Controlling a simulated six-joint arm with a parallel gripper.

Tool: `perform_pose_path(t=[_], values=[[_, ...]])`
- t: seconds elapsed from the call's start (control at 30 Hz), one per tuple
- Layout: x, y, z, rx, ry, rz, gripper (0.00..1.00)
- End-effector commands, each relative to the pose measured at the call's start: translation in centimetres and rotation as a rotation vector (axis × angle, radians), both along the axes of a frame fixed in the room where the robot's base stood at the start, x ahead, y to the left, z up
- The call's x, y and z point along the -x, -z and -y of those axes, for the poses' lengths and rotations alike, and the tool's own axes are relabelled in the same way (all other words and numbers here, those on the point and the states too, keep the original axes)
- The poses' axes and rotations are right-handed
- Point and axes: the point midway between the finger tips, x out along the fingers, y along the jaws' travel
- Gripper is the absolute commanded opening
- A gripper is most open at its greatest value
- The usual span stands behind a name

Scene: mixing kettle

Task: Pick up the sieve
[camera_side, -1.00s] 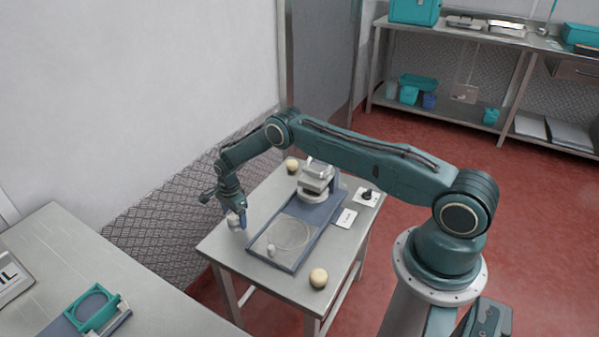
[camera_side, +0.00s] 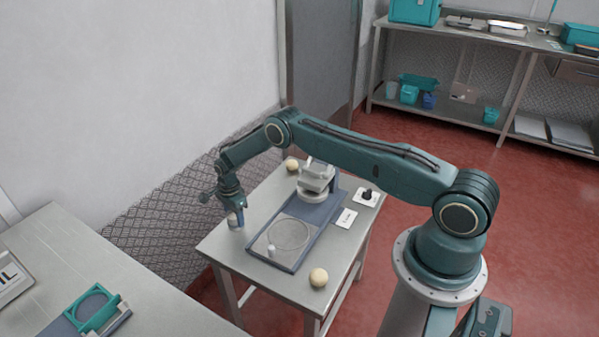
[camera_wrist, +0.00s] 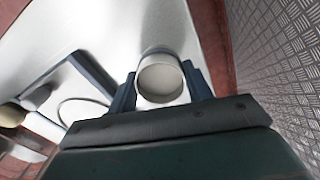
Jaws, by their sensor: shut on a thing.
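My gripper (camera_wrist: 160,88) is shut on a pale, round, cup-shaped thing that looks like the sieve (camera_wrist: 160,80). Its round end faces the wrist camera, with a blue-grey finger on each side. In the side view, my gripper (camera_side: 236,211) points down at the left part of the small steel table, and the sieve (camera_side: 235,222) shows only as a small pale patch between the fingers. It is at or very near the table top; I cannot tell whether it touches.
A blue-grey stand (camera_side: 318,236) with a round ring marking and a small white piece lies right of my gripper. A grey mixer-like unit (camera_side: 316,180) stands at its back. Cream balls (camera_side: 318,277) and a black knob (camera_side: 367,194) are on the table (camera_side: 212,246). A wall rises at left.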

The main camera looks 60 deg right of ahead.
Motion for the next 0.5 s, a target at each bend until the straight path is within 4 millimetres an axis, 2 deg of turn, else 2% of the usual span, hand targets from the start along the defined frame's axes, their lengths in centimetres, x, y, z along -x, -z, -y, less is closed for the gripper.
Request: perform_pose_path(t=[0.27,0.5], values=[[-0.1,-1.6,0.0,0.000,0.000,0.001,0.25],[-0.1,-4.9,0.0,0.001,0.000,0.003,0.25]])
